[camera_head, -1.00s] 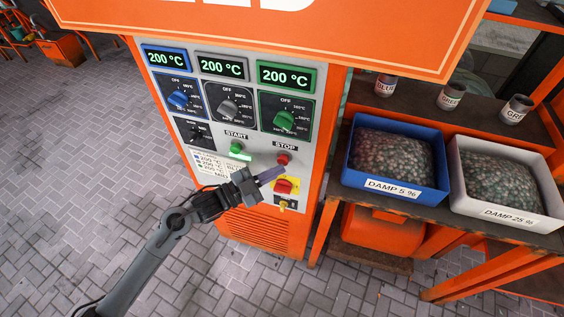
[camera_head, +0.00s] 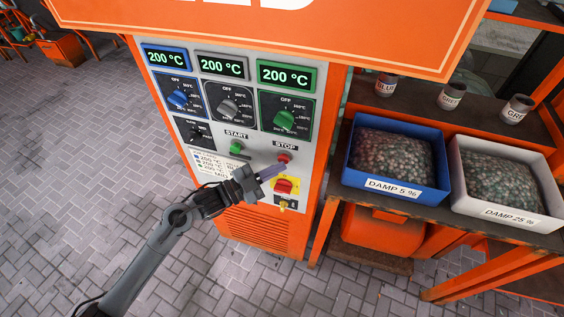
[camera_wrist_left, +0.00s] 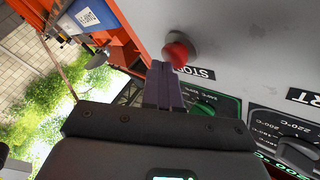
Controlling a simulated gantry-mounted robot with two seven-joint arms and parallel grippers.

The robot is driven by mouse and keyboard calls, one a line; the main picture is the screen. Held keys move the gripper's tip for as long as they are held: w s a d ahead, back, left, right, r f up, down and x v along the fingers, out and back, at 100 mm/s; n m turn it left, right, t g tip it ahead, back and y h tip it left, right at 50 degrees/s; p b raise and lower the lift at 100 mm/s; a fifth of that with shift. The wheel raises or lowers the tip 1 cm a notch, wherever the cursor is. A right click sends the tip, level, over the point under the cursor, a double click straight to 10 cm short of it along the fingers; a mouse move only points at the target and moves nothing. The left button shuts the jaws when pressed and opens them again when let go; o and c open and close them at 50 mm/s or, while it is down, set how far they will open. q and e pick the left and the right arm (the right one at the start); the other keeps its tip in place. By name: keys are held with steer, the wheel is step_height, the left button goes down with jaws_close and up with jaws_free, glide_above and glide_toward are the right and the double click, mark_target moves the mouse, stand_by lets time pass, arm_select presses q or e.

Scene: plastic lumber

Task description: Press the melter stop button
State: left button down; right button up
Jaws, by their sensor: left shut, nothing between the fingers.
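The red stop button (camera_head: 283,158) sits on the grey melter panel (camera_head: 262,155) just below the "STOP" label. My left gripper (camera_head: 280,168) is shut and empty, with its fingertips close below the button. In the left wrist view the red button (camera_wrist_left: 179,53) stands out from the panel, right beyond the closed fingertips (camera_wrist_left: 163,68). I cannot tell whether the fingertips touch it. The green start button (camera_head: 236,147) is to the left, under the "START" label. My right gripper is not in view.
A red switch on a yellow plate (camera_head: 285,186) lies just under my left gripper. Three dials and displays reading 200 °C are above. A blue bin (camera_head: 447,198) and a white bin (camera_head: 553,222) of pellets stand on the bench at the right.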

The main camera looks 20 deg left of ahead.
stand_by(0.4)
arm_select(q)
steer(key=shift+s, duration=0.15)
steer(key=shift+s+p, duration=0.65)
steer(key=shift+s, duration=0.05)
steer(key=shift+s, duration=0.1)
steer(key=s+p, duration=0.3)
steer(key=s, duration=0.1)
steer(key=shift+s+d, duration=0.1)
steer(key=shift+s, duration=0.3)
